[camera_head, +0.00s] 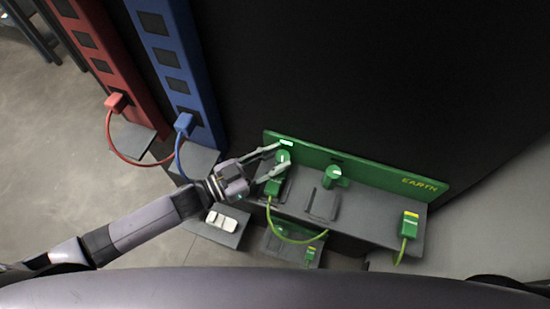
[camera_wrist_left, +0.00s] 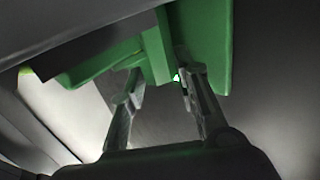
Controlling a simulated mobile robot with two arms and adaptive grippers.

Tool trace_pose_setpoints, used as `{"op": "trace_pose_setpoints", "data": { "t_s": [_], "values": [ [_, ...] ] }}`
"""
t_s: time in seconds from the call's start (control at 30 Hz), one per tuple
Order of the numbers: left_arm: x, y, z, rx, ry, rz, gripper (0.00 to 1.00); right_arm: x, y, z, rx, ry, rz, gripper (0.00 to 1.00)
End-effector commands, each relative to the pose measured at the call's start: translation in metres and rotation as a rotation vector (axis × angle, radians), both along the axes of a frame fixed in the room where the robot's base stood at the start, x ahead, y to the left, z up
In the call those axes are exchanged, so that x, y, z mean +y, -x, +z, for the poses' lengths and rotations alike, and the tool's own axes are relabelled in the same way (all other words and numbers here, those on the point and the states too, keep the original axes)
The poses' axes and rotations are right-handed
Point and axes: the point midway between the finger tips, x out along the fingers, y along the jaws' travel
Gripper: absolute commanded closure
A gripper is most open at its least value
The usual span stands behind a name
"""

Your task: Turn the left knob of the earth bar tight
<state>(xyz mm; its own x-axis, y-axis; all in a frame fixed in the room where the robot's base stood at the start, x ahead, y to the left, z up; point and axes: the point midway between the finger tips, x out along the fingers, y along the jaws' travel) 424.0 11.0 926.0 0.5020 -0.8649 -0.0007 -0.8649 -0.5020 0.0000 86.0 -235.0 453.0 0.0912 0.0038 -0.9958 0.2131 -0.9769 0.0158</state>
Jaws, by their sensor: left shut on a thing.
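The green earth bar (camera_head: 380,177) stands at the back of a dark grey shelf, with "EARTH" in yellow at its right end. Its left knob (camera_head: 283,157) is green and sits between the fingertips of my left gripper (camera_head: 281,157). My left gripper is shut on the left knob; its two fingers also show in the left wrist view (camera_wrist_left: 158,85) against green parts. The right knob (camera_head: 333,174) is green and stands free. A green plug (camera_head: 273,187) with a yellow-green cable sits just below the left knob. My right gripper is not in view.
A red bar (camera_head: 95,40) and a blue bar (camera_head: 168,60), each with a plugged cable, stand at the left. A green-yellow connector (camera_head: 409,224) rests at the shelf's right end. White items (camera_head: 222,221) lie on a grey block near my left arm.

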Motion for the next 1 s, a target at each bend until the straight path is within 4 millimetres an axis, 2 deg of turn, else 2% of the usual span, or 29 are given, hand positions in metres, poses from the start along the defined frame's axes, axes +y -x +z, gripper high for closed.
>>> {"op": "trace_pose_setpoints", "data": {
  "t_s": [0.33, 0.37, 0.67, 1.0],
  "values": [
    [-0.0001, -0.0005, 0.0005, 0.0, 0.001, -0.002, 0.99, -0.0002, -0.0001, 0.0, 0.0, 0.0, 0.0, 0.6],
    [-0.0001, -0.0005, 0.0006, 0.0, 0.001, -0.002, 0.7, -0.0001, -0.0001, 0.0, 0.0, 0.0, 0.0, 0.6],
    [-0.0002, -0.0003, 0.0004, -0.001, 0.001, -0.002, 0.51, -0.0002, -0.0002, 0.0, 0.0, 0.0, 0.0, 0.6],
    [0.0013, -0.0003, 0.0002, -0.001, -0.001, -0.001, 0.51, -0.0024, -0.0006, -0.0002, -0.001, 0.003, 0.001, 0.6]
  ]
}}
